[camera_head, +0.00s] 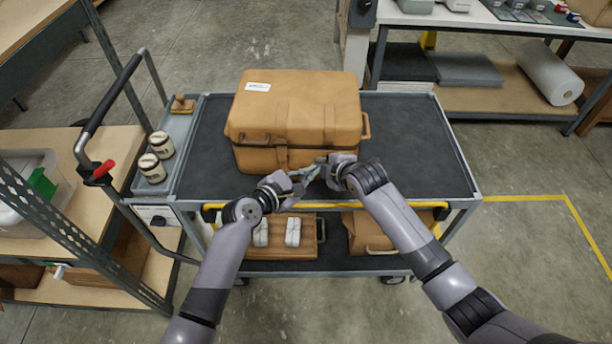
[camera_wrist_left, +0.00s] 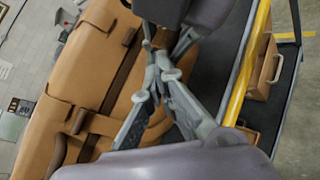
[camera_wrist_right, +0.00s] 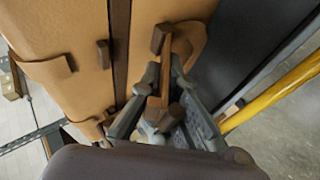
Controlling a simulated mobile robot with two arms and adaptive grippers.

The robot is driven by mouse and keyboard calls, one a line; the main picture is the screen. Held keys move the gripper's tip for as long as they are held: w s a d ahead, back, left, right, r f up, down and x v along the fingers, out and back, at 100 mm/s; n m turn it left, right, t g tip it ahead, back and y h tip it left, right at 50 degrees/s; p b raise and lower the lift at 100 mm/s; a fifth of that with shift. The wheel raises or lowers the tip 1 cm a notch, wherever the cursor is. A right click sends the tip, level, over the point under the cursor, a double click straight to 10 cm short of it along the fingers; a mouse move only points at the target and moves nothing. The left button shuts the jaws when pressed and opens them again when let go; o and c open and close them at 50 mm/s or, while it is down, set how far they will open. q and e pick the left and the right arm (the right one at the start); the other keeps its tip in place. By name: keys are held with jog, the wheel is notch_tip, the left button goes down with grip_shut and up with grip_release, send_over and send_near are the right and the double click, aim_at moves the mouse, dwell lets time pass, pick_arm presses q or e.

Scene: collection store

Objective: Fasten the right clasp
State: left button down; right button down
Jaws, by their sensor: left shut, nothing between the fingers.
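A tan leather case (camera_head: 290,110) with a shut-looking lid stands on the cart; it fills the left of the left wrist view (camera_wrist_left: 75,75) and right wrist view (camera_wrist_right: 60,40). A dark seam runs between lid and body. My right gripper (camera_head: 322,170) is at the case's front, right of centre. In the right wrist view its fingers (camera_wrist_right: 165,75) lie either side of a brown clasp part (camera_wrist_right: 160,40); whether they press on it is unclear. A brown catch (camera_wrist_right: 104,54) sits on the lid side, apart from that part. My left gripper (camera_head: 298,178) is shut and empty, close beside the right one.
The cart top (camera_head: 410,150) is clear right of the case. Two jars (camera_head: 156,155) and a wooden-handled brush (camera_head: 182,104) sit in a side tray on the left. A yellow rail (camera_head: 400,205) runs along the cart's front edge. The lower shelf holds more boxes.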

jog(key=c, duration=1.8)
grip_release()
